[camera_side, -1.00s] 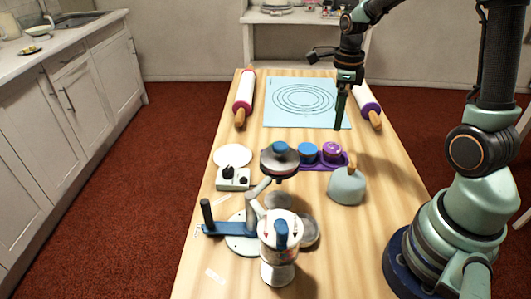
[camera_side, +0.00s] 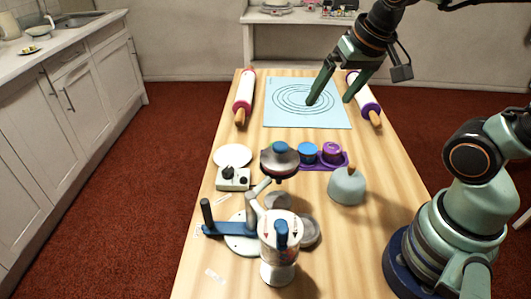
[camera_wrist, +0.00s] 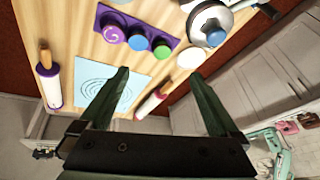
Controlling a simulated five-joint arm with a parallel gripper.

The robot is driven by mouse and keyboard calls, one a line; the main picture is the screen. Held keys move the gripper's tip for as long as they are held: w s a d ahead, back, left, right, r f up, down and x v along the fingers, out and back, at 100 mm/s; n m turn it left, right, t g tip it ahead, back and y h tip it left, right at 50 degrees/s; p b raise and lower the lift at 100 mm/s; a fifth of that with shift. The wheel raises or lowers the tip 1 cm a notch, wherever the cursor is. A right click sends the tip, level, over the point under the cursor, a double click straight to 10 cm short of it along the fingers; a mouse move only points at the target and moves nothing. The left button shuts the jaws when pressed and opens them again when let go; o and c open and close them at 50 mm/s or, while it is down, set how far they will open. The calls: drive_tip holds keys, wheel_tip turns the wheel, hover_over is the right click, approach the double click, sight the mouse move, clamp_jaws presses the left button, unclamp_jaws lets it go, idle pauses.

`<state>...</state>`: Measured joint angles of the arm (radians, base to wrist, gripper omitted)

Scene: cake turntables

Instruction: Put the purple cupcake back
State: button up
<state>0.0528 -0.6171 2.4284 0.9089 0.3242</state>
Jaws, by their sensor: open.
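The purple cupcake (camera_side: 331,149) sits at the right end of a purple tray (camera_side: 343,163) in the side view. In the wrist view, the purple cupcake (camera_wrist: 113,33) shows a pale swirl on top and stands at the left end of the tray. A blue cupcake (camera_side: 308,150) is beside it; a green one (camera_wrist: 161,50) shows at the other end in the wrist view. My gripper (camera_side: 328,101) is open and empty above the blue mat, behind the tray and clear of the cupcakes. Both fingers (camera_wrist: 159,74) show spread in the wrist view.
The blue mat (camera_side: 275,119) lies between two rolling pins (camera_side: 244,98) (camera_side: 364,98). A dark-rimmed round device with a blue knob (camera_side: 279,149) stands left of the blue cupcake. A grey dome with a wooden knob (camera_side: 347,187) and a blue-handled device (camera_side: 280,250) stand nearer the front.

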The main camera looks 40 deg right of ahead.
drive_tip(key=n, duration=0.1)
drive_tip(key=a+n, duration=0.1)
drive_tip(key=n, duration=0.1)
drive_tip(key=s+n, duration=0.1)
drive_tip(key=shift+s+a+r+t, duration=0.1)
drive_tip(key=shift+a+r+t, duration=0.2)
drive_tip(key=shift+t, duration=0.1)
idle(0.9)
